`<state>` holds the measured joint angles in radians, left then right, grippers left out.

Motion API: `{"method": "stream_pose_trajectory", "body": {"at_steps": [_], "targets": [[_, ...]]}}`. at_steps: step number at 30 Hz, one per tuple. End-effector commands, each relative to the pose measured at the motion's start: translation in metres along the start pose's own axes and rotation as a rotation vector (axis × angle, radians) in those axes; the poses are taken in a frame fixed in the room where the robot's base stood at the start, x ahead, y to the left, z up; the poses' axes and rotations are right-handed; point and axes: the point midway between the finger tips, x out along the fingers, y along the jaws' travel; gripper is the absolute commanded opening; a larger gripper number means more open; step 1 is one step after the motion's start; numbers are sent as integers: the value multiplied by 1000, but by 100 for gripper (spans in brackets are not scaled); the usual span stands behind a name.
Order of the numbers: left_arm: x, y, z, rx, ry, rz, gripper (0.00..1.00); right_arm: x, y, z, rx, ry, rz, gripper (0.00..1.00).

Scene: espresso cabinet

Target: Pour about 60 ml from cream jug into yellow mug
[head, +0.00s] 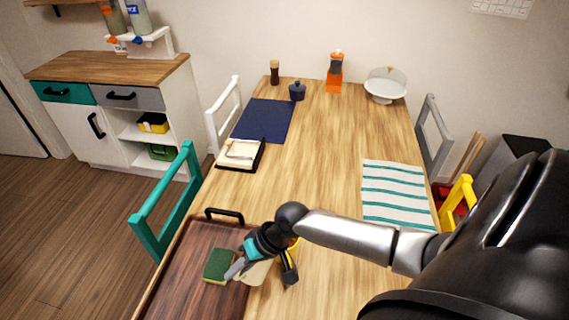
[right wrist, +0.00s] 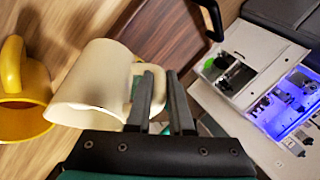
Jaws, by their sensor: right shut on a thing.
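The cream jug (right wrist: 92,82) is held by my right gripper (right wrist: 160,90), whose fingers are closed at the jug's handle. The jug looks tilted in the right wrist view, its mouth towards the yellow mug (right wrist: 38,88). The mug is beside the jug, at the left edge of that view and partly cut off. In the head view the cream jug (head: 257,271) is under my right gripper (head: 238,268), near the tray's right edge, and the mug is mostly hidden by my arm. No liquid stream shows, and the fill levels are hidden. My left gripper is not in view.
A brown tray (head: 185,262) with a black handle holds a green and yellow sponge (head: 219,265). A striped cloth (head: 396,190), a blue mat (head: 262,120) and a black-edged holder (head: 241,154) lie further back. The middle of the table is clear. Chairs stand along both sides.

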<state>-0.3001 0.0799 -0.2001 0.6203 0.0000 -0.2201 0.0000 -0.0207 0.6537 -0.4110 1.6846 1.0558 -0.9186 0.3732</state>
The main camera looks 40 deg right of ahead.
Motion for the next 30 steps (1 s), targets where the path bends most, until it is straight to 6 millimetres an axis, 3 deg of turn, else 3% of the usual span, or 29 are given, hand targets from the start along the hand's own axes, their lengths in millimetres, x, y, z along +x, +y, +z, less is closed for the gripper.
{"method": "stream_pose_trajectory", "body": {"at_steps": [30], "targets": [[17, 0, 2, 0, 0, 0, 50, -6, 4, -4, 22, -11, -56, 0]]}}
